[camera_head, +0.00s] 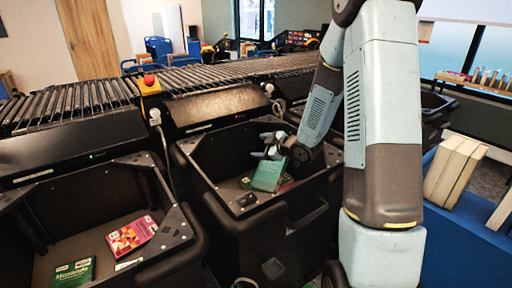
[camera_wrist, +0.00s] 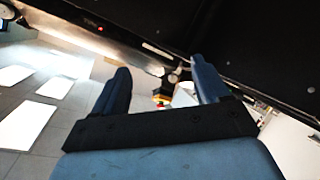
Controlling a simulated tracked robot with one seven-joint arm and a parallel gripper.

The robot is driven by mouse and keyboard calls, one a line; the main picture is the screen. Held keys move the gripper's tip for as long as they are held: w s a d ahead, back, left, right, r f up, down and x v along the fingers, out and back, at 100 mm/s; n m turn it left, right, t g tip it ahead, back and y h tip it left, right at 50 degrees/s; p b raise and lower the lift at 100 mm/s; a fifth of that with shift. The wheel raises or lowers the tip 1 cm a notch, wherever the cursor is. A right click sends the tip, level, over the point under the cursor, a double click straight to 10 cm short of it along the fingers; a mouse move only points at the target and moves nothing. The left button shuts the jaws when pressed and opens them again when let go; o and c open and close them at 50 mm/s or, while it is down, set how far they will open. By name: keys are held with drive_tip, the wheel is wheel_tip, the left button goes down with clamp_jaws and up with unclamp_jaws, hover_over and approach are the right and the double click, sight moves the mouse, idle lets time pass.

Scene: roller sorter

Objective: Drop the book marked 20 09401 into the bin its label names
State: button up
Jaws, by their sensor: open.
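My gripper (camera_head: 268,150) is over the middle black bin (camera_head: 212,190) in the head view. In the wrist view its two dark fingers (camera_wrist: 160,82) stand apart with nothing held between them. A green book (camera_head: 269,175) shows just below the gripper, tilted, inside the middle bin's opening. I cannot tell whether it touches the fingers or rests on what lies below. Its label is not readable, so I cannot confirm the mark 20 09401. Part of another green and reddish item shows beside it in the bin.
The left black bin (camera_head: 185,232) holds a pink-red book (camera_head: 131,236) and a green book (camera_head: 73,273). A roller conveyor (camera_head: 75,100) with a red button (camera_head: 149,80) runs behind the bins. Pale books (camera_head: 455,170) stand on a blue surface (camera_head: 460,235) at right.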

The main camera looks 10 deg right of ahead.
drive_tip(key=v, duration=0.9)
drive_tip(key=shift+s+d, duration=0.2)
drive_tip(key=shift+r, duration=0.1)
idle(0.5)
drive_tip(key=s+d+r+m+g+h, duration=0.1)
drive_tip(key=s+d+r+m+h, duration=0.1)
drive_tip(key=s+r+m+h, duration=0.3)
drive_tip(key=s+d+r+m+h, duration=0.2)
drive_tip(key=d+r+m+h, duration=0.15)
drive_tip(key=r, duration=0.45)
drive_tip(key=s+a+r+m+g, duration=0.2)
drive_tip(key=s+a, duration=0.1)
drive_tip(key=s, duration=0.8)
drive_tip(key=s+a+r+m+g+y, duration=0.1)
drive_tip(key=s+a+r+m+g, duration=0.1)
drive_tip(key=s, duration=0.9)
drive_tip(key=shift+s+a+r+m+g, duration=0.15)
drive_tip(key=shift+a+r+m+g, duration=0.35)
drive_tip(key=shift+a+m, duration=0.5)
